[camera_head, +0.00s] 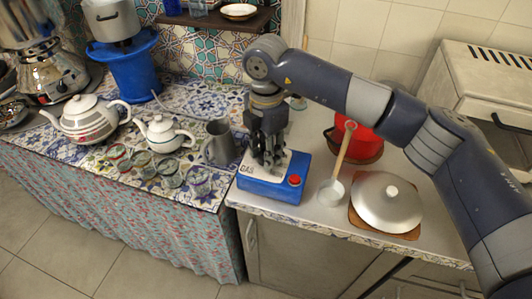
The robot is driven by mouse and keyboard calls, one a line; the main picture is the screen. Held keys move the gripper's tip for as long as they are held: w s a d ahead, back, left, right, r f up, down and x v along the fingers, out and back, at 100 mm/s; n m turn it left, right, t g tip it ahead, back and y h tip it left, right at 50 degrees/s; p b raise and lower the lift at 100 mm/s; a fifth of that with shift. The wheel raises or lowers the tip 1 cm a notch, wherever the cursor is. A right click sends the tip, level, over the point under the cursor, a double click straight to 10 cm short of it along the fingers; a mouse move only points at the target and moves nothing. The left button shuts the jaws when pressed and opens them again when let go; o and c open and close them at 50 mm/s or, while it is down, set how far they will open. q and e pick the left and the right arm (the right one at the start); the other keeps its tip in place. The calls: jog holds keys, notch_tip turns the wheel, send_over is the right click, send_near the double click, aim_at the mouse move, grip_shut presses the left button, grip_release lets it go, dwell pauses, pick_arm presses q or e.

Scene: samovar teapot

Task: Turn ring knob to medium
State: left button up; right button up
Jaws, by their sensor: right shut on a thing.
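A blue box (261,188) with a white top marked "GAS" and a red button (294,180) stands at the counter's front edge, in the middle of the view. My right gripper (268,160) points down onto the box's white top and is shut on the ring knob there. Its fingers hide the knob, so I cannot tell the knob's setting. My left gripper is not in view.
A grey mug (219,142) stands close left of the box, with several glasses and two teapots (90,122) (163,135) farther left. Right of the box are a ladle (331,192), a red pot (368,139) and a lidded pan (386,203).

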jog(key=shift+m+b, duration=0.35)
jog(key=shift+m, duration=0.75)
jog(key=o, duration=1.1)
jog(key=shift+r, duration=0.1)
notch_tip(320, 180, up, 12)
jog(key=shift+f, duration=0.1)
jog(key=shift+c, duration=0.7)
